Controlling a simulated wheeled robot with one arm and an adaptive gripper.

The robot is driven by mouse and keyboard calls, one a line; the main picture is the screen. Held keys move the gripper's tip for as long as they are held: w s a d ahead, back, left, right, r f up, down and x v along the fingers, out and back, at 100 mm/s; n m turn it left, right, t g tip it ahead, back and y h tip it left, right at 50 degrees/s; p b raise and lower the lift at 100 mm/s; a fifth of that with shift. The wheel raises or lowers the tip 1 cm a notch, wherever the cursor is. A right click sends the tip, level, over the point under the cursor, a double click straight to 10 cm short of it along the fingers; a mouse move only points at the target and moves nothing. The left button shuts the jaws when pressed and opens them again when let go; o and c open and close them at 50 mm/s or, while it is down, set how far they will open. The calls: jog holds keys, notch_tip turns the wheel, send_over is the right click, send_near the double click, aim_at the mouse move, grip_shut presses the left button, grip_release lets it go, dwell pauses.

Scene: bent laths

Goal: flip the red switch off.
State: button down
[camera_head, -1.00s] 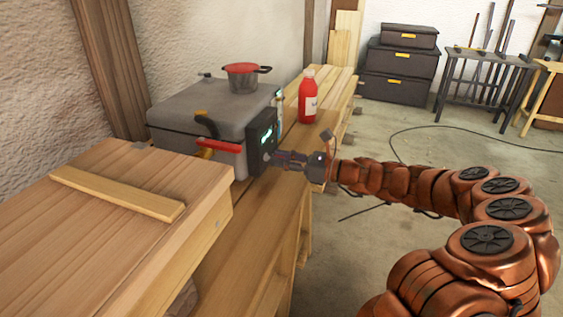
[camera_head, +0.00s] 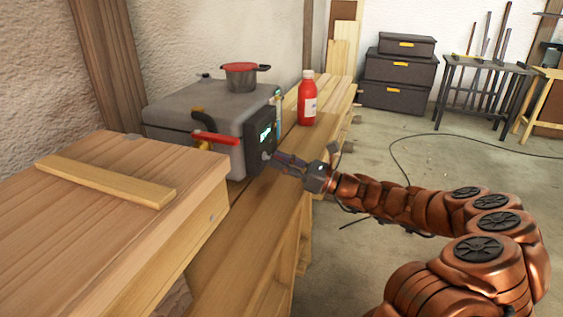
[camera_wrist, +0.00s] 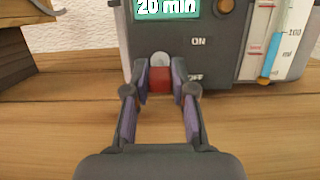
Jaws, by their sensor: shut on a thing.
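The red switch (camera_wrist: 160,80) sits low on the dark control panel (camera_wrist: 190,58), under a round grey knob (camera_wrist: 160,59). ON is printed at the upper right of it and OFF beside its lower part. The switch's red part is level with OFF. My gripper (camera_wrist: 160,76) is shut on the switch, one fingertip on each side of it. In the head view my gripper (camera_head: 277,159) reaches the lower part of the panel (camera_head: 262,134) from the right, and the switch itself cannot be made out there.
The panel is on a grey box (camera_head: 200,108) with a red-handled lever (camera_head: 215,138) and a red-lidded pot (camera_head: 240,77) on top. A red bottle (camera_head: 307,100) stands behind on the bench (camera_head: 255,220). A raised wooden block (camera_head: 120,230) is at left.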

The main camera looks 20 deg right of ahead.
jog(key=c, duration=1)
grip_release()
jog(key=shift+o, duration=0.2)
jog(key=v, duration=1.2)
